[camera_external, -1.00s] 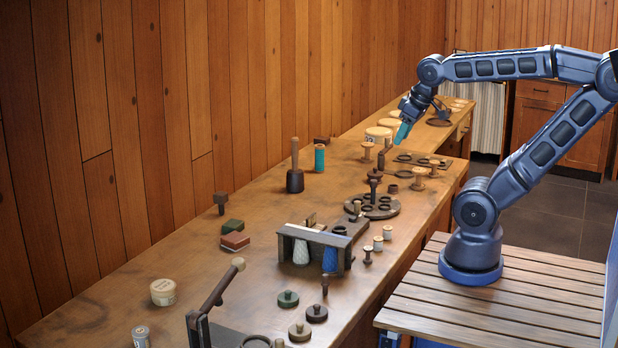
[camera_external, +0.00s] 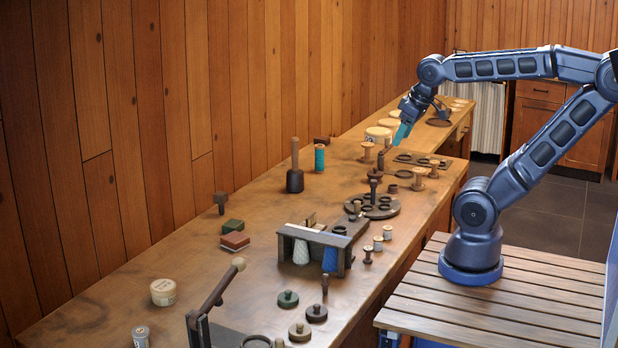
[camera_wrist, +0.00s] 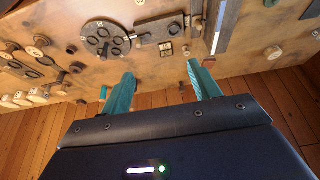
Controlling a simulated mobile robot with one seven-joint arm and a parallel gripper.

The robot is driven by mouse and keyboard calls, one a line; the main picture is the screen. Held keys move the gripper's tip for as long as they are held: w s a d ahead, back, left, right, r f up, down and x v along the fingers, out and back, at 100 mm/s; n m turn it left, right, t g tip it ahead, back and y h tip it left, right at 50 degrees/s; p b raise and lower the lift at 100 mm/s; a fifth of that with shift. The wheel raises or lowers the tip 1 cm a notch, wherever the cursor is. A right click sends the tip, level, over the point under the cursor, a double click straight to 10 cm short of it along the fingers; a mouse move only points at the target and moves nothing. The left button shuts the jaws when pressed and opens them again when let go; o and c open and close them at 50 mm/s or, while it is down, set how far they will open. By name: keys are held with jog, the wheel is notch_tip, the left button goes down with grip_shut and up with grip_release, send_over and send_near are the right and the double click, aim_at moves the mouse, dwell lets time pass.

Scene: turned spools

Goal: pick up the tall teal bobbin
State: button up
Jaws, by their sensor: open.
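The tall teal bobbin (camera_external: 319,158) stands upright on the bench near the wall, just behind a dark mallet with a wooden handle. My gripper (camera_external: 402,133) hangs to its right in the external view, above the far part of the bench and apart from the bobbin. In the wrist view my gripper (camera_wrist: 160,70) shows two teal fingers spread apart with nothing between them. A small teal shape beside the left finger may be the bobbin, but I cannot be sure.
The mallet (camera_external: 295,180) stands close in front of the bobbin. A round rack (camera_external: 386,210) with dark rings and several wooden spools occupy the bench's right side. A dark stand (camera_external: 315,237) holds white and blue cones. The bench left of the mallet is mostly clear.

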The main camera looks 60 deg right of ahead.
jog(key=shift+w, duration=0.1)
jog(key=w+d+r+m, duration=0.1)
jog(key=w+d, duration=0.2)
jog(key=w, duration=0.3)
jog(key=w+d+r+m, duration=0.1)
jog(key=w+d+r, duration=0.1)
jog(key=w, duration=0.5)
jog(key=m+g+h, duration=0.2)
jog(key=m+h, duration=0.1)
jog(key=m, duration=0.5)
send_over(319, 151)
jog(key=s, duration=0.2)
notch_tip(319, 151, down, 22)
jog(key=x, duration=0.9)
jog(key=shift+w+f, duration=0.3)
jog(key=shift+w, duration=0.2)
jog(key=shift+h, duration=0.3)
